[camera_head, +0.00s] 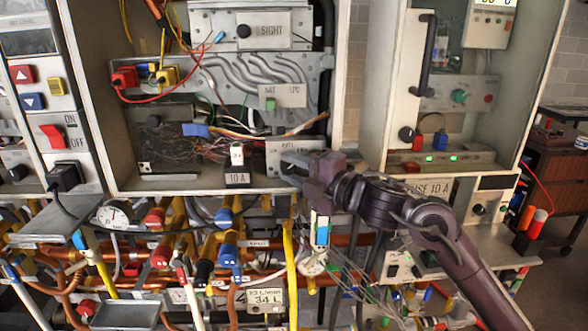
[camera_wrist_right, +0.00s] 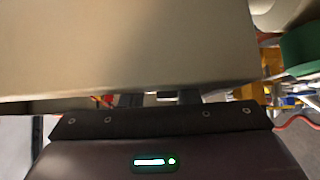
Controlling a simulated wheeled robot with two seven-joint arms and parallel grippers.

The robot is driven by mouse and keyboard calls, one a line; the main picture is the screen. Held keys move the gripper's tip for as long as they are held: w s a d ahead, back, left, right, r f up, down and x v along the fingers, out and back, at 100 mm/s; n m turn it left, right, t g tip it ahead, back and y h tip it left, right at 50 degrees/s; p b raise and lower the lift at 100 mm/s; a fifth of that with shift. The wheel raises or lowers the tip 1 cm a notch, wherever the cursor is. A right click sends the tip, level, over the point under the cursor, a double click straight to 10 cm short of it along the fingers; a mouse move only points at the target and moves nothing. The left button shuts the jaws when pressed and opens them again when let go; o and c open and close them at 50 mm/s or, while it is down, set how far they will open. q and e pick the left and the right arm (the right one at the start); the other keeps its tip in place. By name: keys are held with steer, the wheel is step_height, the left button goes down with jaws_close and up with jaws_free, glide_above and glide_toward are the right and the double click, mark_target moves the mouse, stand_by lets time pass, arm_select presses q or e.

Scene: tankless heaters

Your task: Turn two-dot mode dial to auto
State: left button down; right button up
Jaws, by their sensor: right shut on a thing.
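My right gripper (camera_head: 290,168) reaches in from the right to a small grey panel (camera_head: 279,148) at the lower right of the open left heater box. Lettering along the panel's top edge is partly legible. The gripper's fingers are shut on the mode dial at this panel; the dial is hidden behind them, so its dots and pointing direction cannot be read. In the right wrist view, the fingers (camera_wrist_right: 158,98) show only as dark stubs under a large beige surface (camera_wrist_right: 125,45) that fills the top. My left gripper is not in view.
A white switch (camera_head: 237,155) above a "10 A" label stands just left of the gripper. Wires (camera_head: 265,133) run above the panel. The box's lower lip (camera_head: 190,187), with pipes and valves below, is close. The right heater box (camera_head: 377,120) stands beyond my right arm.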

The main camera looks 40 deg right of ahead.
steer(key=shift+r+n+g+p, duration=0.3)
steer(key=shift+n+g+p, duration=0.35)
steer(key=shift+p, duration=0.4)
steer(key=n+g+p, duration=0.1)
steer(key=n+g+h+p, duration=0.1)
steer(key=p, duration=0.1)
steer(key=shift+r, duration=0.25)
steer(key=n+g+h+p, duration=0.1)
steer(key=p, duration=0.2)
steer(key=shift+w+a+g+h, duration=0.1)
steer(key=shift+g+h, duration=0.2)
steer(key=shift+g, duration=0.05)
steer(key=shift+f+n+g+h+p, duration=0.15)
steer(key=shift+n+g+h+p, duration=0.2)
steer(key=shift+p, duration=0.35)
steer(key=o, duration=0.7)
